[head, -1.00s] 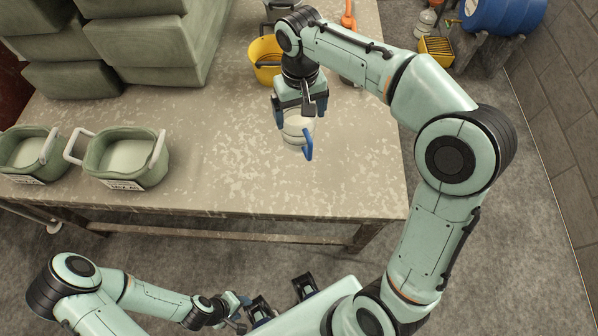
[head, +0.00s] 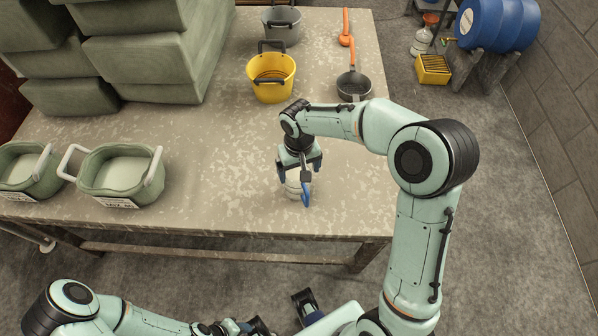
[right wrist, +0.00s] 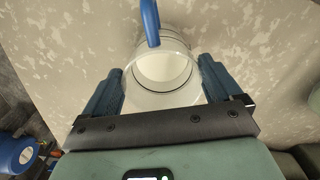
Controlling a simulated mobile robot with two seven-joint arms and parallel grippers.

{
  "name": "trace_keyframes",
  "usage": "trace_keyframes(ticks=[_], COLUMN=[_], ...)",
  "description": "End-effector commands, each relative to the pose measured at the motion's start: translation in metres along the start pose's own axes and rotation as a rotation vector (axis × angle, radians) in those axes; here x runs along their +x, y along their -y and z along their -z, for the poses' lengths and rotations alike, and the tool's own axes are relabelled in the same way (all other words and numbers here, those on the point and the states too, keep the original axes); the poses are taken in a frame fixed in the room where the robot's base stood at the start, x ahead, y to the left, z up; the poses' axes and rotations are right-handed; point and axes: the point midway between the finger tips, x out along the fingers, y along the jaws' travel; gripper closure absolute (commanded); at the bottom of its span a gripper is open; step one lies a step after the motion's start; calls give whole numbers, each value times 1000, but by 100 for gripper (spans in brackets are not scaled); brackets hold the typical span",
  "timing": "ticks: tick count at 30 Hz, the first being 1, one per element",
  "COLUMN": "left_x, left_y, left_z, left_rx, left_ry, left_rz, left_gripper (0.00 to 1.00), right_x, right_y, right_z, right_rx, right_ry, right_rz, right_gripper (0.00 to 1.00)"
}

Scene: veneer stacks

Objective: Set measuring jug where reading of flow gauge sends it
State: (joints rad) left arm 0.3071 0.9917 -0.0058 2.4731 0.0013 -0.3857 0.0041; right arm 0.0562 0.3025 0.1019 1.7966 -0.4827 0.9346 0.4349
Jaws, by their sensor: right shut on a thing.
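The measuring jug (head: 293,188) is whitish with a blue handle and is over the front part of the table, right of its middle. My right gripper (head: 300,170) is shut on it from above. In the right wrist view the jug (right wrist: 165,70) is between the two blue fingers, with its open mouth and pale inside showing. I cannot tell whether its base touches the table. My left gripper (head: 232,328) is low at the bottom edge, off the table, its jaws too small to read. I cannot make out a flow gauge.
Two green tubs (head: 122,178) (head: 25,172) with front labels too small to read are at the table's left. Big green blocks (head: 150,60) stand behind them. A yellow bucket (head: 271,80), grey bucket (head: 282,25) and dark pan (head: 354,86) are farther back. Bare tabletop (head: 215,150) lies left of the jug.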

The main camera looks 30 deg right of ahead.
Motion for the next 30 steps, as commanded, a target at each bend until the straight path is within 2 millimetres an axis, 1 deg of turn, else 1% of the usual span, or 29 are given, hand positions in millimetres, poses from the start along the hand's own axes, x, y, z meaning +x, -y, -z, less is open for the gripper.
trace_keyframes(ticks=[1,4,12,16,17,18,25,28,30], left_x=[1,2,2,5,5,4,3,0,0], left_y=[0,1,1,2,2,2,1,0,0], left_z=[0,0,0,-1,-1,-1,0,0,0], left_rx=[0,0,0,-1,-1,-1,0,0,0], left_ry=[1,1,1,2,2,2,1,0,0], left_rz=[0,0,0,1,1,1,0,0,0], left_gripper=[53,53,53,53,53,53,53,53,53], right_x=[8,16,16,20,21,20,18,11,1], right_y=[0,0,0,0,0,0,0,0,0], right_z=[0,0,0,0,0,0,0,1,1], right_rx=[1,1,1,0,0,0,0,1,1], right_ry=[2,0,-2,-1,0,0,0,-3,-4], right_rz=[0,0,0,0,0,0,0,0,1], right_gripper=[79,79,79,79,5,0,0,0,0])
